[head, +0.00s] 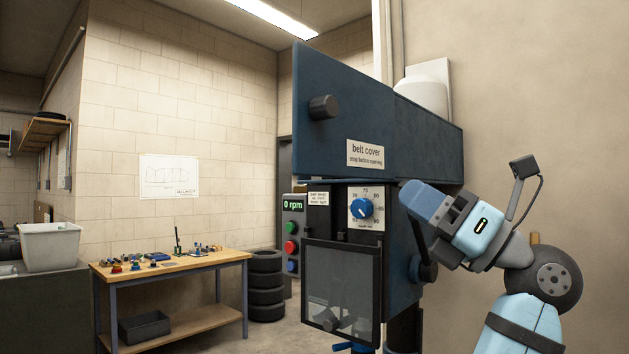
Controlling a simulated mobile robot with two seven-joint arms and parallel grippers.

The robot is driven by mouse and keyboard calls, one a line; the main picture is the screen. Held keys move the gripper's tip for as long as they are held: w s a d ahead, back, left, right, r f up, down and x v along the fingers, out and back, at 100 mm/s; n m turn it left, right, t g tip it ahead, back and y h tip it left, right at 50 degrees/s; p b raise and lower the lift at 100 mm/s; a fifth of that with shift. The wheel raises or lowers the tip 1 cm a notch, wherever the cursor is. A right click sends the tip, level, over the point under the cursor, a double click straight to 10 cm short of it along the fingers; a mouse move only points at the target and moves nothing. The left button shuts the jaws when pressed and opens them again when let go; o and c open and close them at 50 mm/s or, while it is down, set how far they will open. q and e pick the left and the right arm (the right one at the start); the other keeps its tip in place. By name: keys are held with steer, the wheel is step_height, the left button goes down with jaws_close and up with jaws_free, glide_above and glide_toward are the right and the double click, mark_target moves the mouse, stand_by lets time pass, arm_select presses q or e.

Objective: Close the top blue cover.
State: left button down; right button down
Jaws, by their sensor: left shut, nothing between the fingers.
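The blue cover (345,80), labelled "belt cover", is at the top of the blue machine. Its outer face shows, with a dark round knob (322,107) on it. Its tall left edge looks nearer to me than its right edge, beside the blue housing (430,125); I cannot tell the exact opening angle. My left gripper (418,200) is shut and empty. It is below and to the right of the cover, in front of the machine's side, apart from the knob. Its arm enters from the lower right. My right gripper is not in view.
Under the cover are a dial (362,208) and a framed transparent guard (342,285). A control box with buttons (291,240) stands left of them. A workbench (200,262) and stacked tires (265,285) stand farther left. The space left of the cover looks clear.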

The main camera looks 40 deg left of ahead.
mark_target(299, 140)
arm_select(q)
steer(key=s+d+r+n+t+h+b, duration=0.1)
steer(key=s+d+r+t+h+b, duration=0.15)
steer(key=s+r, duration=0.2)
steer(key=s+d+r+n+t+h+b, duration=0.1)
steer(key=s+d+r+t+h+b, duration=0.1)
steer(key=s+r+h, duration=0.3)
steer(key=shift+y, duration=0.55)
steer(key=a, duration=0.4)
steer(key=a+f, duration=0.1)
steer(key=a, duration=0.3)
steer(key=a+f+b, duration=0.1)
steer(key=a, duration=0.4)
steer(key=shift+w+a+f, duration=0.1)
steer(key=shift+w, duration=0.2)
steer(key=shift+a, duration=0.45)
steer(key=shift+a, duration=0.1)
